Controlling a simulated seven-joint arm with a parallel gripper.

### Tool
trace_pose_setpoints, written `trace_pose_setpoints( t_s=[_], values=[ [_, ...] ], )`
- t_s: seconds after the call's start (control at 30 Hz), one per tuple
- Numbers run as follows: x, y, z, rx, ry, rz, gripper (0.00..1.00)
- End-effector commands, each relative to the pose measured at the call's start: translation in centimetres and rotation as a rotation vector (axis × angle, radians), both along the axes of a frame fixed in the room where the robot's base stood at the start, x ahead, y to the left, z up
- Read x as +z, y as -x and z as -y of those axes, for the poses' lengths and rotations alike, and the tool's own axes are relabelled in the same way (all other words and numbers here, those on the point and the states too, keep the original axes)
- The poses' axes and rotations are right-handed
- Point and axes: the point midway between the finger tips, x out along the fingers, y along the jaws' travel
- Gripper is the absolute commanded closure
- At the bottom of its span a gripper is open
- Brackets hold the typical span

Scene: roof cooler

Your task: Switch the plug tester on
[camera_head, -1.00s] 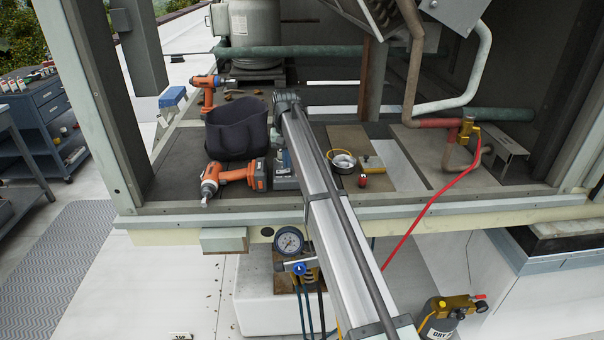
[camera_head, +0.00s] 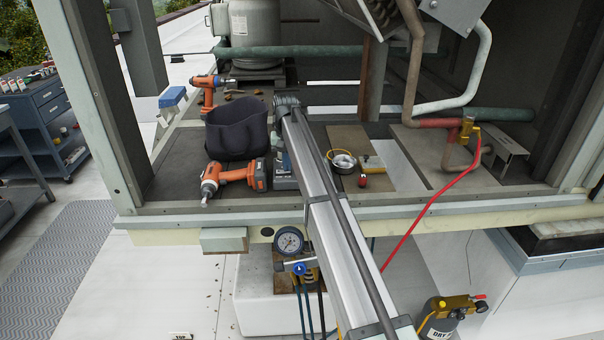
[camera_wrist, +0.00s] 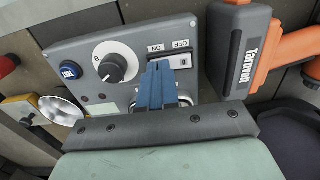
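The plug tester (camera_wrist: 82,58) is a grey box with a black knob, a blue button and a switch (camera_wrist: 182,62) under upside-down ON and OFF labels. In the head view the plug tester (camera_head: 284,181) sits on the unit's floor, partly hidden by my arm. My gripper (camera_wrist: 160,66) has its blue fingers together with nothing seen between them. The fingertips are at the switch, below the ON label, and cover part of it. I cannot tell whether they touch it or which way the switch is set.
An orange drill (camera_head: 232,175) lies close beside the tester, also in the wrist view (camera_wrist: 240,50). A dark tool bag (camera_head: 236,130) stands behind it. A round tin (camera_head: 342,161) and a red-capped item (camera_head: 363,181) lie to the right. A red hose (camera_head: 430,208) runs further right.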

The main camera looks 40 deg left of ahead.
Motion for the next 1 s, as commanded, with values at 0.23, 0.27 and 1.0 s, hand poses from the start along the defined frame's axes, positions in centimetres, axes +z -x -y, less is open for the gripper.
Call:
trace_pose_setpoints(
  t_s=[0.23,0.27,1.0],
  values=[
    [-0.3,0.0,0.0,0.0,-0.001,-0.001,1.0],
    [-0.2,0.0,0.0,0.0,-0.001,-0.001,1.0],
    [3.7,0.0,-0.1,0.0,-0.001,0.0,1.0]
  ],
)
